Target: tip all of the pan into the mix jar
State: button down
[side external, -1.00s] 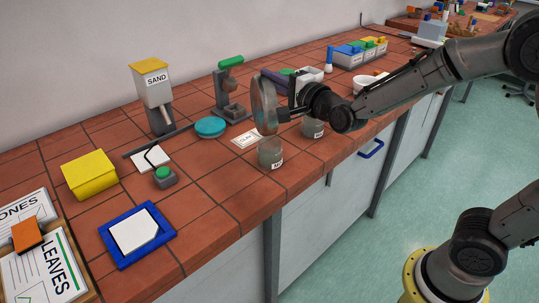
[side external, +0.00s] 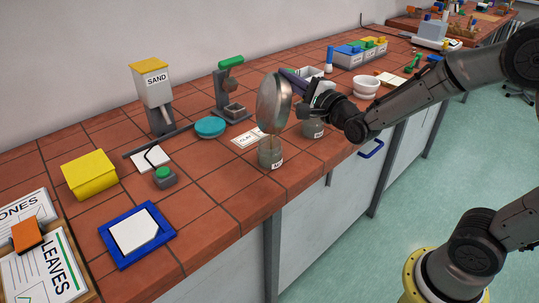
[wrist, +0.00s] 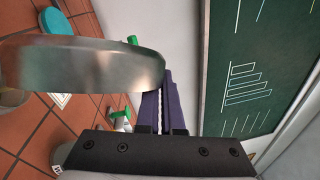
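The pan (side external: 274,102) is a round, shiny metal dish, turned steeply on its edge. Its lower rim is at the mouth of the front glass jar (side external: 270,154), which stands upright on the bench with a white label too small to read surely. I cannot tell whether the rim touches the jar. My gripper (side external: 300,86) is beside the pan, at its right, and appears shut on it; the grip itself is partly hidden. In the wrist view the pan (wrist: 85,66) fills the upper left, beside a purple, bar-like part. The pan's contents are hidden.
A second jar (side external: 313,128) stands close behind, to the right. A card (side external: 249,136), a turquoise disc (side external: 210,127) and a green-topped stand (side external: 231,90) are to the left and behind. A white bowl (side external: 366,88) is at the right.

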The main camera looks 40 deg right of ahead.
jog(key=d+m, duration=0.1)
jog(key=s+d+f+m, duration=0.1)
jog(key=shift+s+d+m+t+h, duration=0.1)
jog(key=shift+d+m+t+h, duration=0.1)
jog(key=shift+m+t+h, duration=0.15)
dwell(1.9)
jog(key=shift+w+a+r+n, duration=0.25)
jog(key=shift+w+a+n, duration=0.05)
jog(key=shift+a+n, duration=0.35)
jog(key=shift+w+a+r+n, duration=0.25)
jog(key=shift+w+a+n, duration=0.05)
jog(key=shift+a+n, duration=0.3)
jog(key=w+a+n, duration=0.1)
jog(key=a+n+g, duration=0.1)
jog(key=a+n, duration=0.1)
jog(key=w+a+n+g+y, duration=0.1)
jog(key=a, duration=0.1)
jog(key=shift+w+r, duration=0.3)
